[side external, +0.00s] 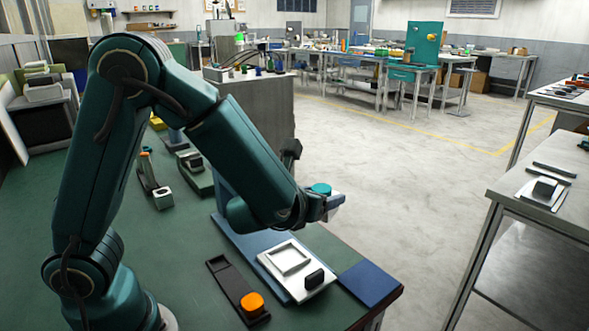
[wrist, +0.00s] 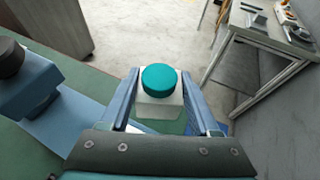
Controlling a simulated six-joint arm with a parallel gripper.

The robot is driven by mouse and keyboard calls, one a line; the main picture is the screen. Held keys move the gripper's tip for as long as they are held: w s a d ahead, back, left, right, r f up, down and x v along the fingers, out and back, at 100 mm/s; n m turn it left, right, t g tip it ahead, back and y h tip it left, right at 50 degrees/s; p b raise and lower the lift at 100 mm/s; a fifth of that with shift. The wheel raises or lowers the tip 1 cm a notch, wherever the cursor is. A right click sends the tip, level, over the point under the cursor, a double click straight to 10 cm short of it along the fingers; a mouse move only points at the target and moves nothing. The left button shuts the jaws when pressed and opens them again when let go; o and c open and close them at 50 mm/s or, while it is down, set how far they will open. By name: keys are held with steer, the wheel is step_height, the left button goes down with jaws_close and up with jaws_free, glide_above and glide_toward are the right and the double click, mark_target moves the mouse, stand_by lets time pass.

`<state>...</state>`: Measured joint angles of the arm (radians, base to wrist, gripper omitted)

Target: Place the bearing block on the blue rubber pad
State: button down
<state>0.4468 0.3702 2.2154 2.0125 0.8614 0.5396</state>
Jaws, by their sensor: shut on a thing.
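My gripper (side external: 322,203) is shut on a white block with a round teal top, which looks like the bearing block (wrist: 161,80). In the wrist view the block sits upright between the two blue-grey fingers of my gripper (wrist: 158,76). In the side view its teal top (side external: 320,188) shows above the fingers, and the arm partly hides the rest. The block is held up in the air, apart from the bench top. The blue rubber pad (side external: 370,283) lies flat and bare at the bench's front right corner, lower and to the right of my gripper.
A pale tray (side external: 272,262) with a black knob (side external: 314,279) stands left of the pad, on a long blue plate (side external: 226,228). A dark holder with an orange knob (side external: 252,303) lies further left. A grey cabinet (side external: 262,110) stands behind.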

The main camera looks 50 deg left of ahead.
glide_above(369, 280)
step_height(369, 280, down, 7)
steer(key=shift+r, duration=0.15)
steer(key=shift+f, duration=2)
steer(key=shift+f, duration=0.1)
steer(key=shift+c, duration=0.6)
jaws_free()
